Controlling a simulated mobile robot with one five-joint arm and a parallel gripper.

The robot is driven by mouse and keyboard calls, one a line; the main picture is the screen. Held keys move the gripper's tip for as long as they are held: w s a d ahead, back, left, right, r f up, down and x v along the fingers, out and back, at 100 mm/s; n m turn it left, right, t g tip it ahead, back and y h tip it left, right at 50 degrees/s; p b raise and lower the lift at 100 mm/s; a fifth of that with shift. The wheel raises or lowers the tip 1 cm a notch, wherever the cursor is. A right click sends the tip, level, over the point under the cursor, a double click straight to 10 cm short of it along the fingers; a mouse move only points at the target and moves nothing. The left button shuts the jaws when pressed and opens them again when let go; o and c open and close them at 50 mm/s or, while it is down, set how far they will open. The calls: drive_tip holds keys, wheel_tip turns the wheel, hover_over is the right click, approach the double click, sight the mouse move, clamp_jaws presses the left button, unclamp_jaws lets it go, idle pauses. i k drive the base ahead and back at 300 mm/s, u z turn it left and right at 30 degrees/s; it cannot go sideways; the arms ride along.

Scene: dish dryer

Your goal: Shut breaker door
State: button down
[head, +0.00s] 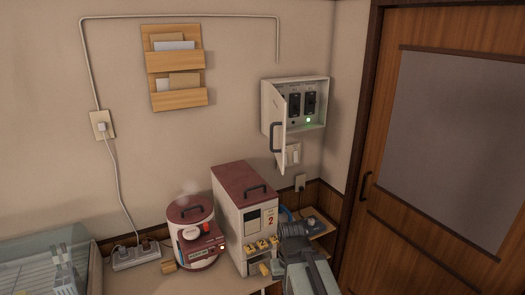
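The breaker box (321,110) is a pale box on the back wall, right of the middle. Its breaker door (271,112) is hinged on the left and stands open, swung out toward me, with a dark handle (276,137) low on it. Dark switches (302,103) and a lit green light (308,120) show inside. My gripper (293,232) is low in the picture, in front of and beside the white-and-red machine, well below the breaker box and apart from it. Its fingers are too small and dark to tell whether they are open.
The white machine (230,220) with a red top and a steaming red-lidded cooker (190,213) stand below the box. A wooden door (440,150) is at right. A glass-covered dish dryer (45,262) is at lower left.

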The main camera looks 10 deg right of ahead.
sight(278, 106)
drive_tip(key=u, duration=0.45)
drive_tip(key=i, duration=0.45)
drive_tip(key=u, duration=2.35)
